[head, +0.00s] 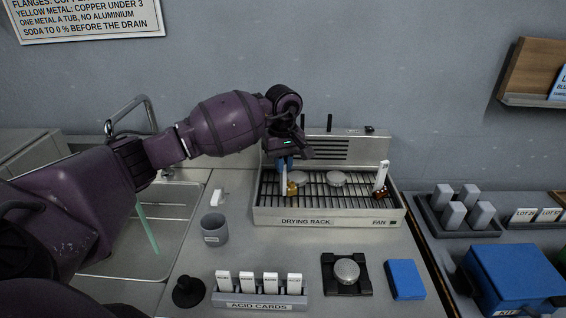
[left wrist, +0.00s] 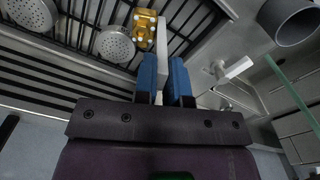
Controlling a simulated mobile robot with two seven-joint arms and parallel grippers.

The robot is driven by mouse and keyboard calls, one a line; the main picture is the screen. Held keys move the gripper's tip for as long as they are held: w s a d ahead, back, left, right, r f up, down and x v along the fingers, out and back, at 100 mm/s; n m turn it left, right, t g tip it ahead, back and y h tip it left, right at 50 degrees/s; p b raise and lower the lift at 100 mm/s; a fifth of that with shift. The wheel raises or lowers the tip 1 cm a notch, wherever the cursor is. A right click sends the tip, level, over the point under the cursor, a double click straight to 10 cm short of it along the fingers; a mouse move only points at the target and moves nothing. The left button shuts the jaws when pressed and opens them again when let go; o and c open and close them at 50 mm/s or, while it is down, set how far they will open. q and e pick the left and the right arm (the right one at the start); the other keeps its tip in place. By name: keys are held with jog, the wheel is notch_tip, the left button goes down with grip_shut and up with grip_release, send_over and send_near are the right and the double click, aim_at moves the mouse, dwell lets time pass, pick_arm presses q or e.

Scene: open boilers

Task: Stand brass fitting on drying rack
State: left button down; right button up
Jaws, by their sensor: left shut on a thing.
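My left gripper (head: 286,166) reaches in over the left part of the drying rack (head: 330,216), fingers pointing down. Its blue fingers (left wrist: 166,75) are shut on a white upright strip (head: 283,187). The strip also shows between the fingers in the left wrist view (left wrist: 162,43). The small yellow brass fitting (head: 292,188) is right beside the strip's lower end and seems joined to it. In the left wrist view the fitting (left wrist: 142,27) appears over the rack bars. I cannot tell whether it rests on them. My right gripper is not in view.
Two round silver pieces (head: 336,179) and a copper-coloured part with a white tag (head: 382,177) are on the rack. A grey cup (head: 214,230), card holder (head: 260,300), black scale-like stand (head: 346,272) and blue block (head: 405,280) stand in front. The sink (head: 165,262) is left.

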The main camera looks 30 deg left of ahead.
pick_arm(q)
jog(key=shift+f, duration=0.15)
jog(key=c, duration=1.2)
grip_release()
jog(key=shift+c, duration=0.2)
jog(key=shift+o, duration=0.3)
jog(key=shift+r, duration=0.4)
notch_tip(320, 180, up, 12)
jog(key=b, duration=0.1)
jog(key=shift+f, duration=0.2)
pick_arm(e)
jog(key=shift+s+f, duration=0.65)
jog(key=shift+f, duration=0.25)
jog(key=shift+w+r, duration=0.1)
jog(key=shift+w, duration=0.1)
